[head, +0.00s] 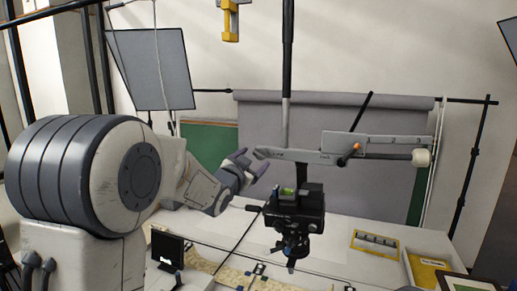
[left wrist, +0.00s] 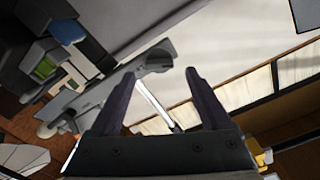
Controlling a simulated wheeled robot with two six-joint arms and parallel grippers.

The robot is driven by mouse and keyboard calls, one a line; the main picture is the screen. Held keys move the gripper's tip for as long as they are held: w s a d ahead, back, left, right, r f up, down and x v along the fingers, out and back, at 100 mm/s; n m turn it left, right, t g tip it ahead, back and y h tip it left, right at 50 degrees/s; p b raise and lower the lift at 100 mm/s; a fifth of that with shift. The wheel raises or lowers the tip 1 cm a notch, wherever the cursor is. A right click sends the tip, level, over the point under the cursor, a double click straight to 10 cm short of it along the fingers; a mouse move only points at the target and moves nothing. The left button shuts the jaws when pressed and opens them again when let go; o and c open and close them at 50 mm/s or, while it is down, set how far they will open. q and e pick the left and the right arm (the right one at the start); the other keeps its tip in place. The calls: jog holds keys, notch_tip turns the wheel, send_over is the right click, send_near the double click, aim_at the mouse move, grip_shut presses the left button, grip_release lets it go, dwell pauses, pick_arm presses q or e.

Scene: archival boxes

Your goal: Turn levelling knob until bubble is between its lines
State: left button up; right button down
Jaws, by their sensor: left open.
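A black levelling head (head: 297,211) hangs in the middle of the head view, below a grey horizontal arm. A small green bubble level (head: 288,191) sits on it; the bubble and its lines are too small to make out. The green level also shows in the left wrist view (left wrist: 44,68), at upper left, near a blue knob (left wrist: 68,32). I cannot tell for certain which knob is the levelling knob. My left gripper (head: 251,160) is open and empty, up and left of the level, apart from it. Its two dark fingers (left wrist: 162,100) show spread in the left wrist view.
The grey horizontal arm (head: 385,143) with an orange knob (head: 356,147) runs right, close to my left fingertips. A dark vertical pole (head: 288,50) rises behind. Below are a white table (head: 335,262), a small black screen (head: 168,249) and a yellow-edged tray (head: 375,243).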

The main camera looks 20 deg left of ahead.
aim_at(259, 156)
pick_arm(q)
jog(key=w, duration=0.1)
jog(key=w+p, duration=0.1)
jog(key=shift+w+d+r, duration=0.15)
jog(key=shift+w, duration=0.75)
pick_arm(e)
jog(key=shift+r, duration=1.2)
pick_arm(q)
jog(key=shift+f, duration=0.2)
grip_shut()
jog(key=shift+f+b, duration=0.15)
jog(key=shift+b, duration=0.2)
jog(key=m+b, duration=0.2)
jog(key=b, duration=0.2)
jog(key=m+b, duration=0.3)
jog(key=b, duration=0.1)
jog(key=shift+d+f, duration=0.1)
jog(key=shift+f, duration=0.1)
jog(key=shift+r+m+b, duration=0.2)
jog(key=shift+m+b, duration=1.1)
jog(key=shift+b, duration=0.2)
pick_arm(e)
notch_tip(259, 156, down, 12)
jog(key=shift+f, duration=0.15)
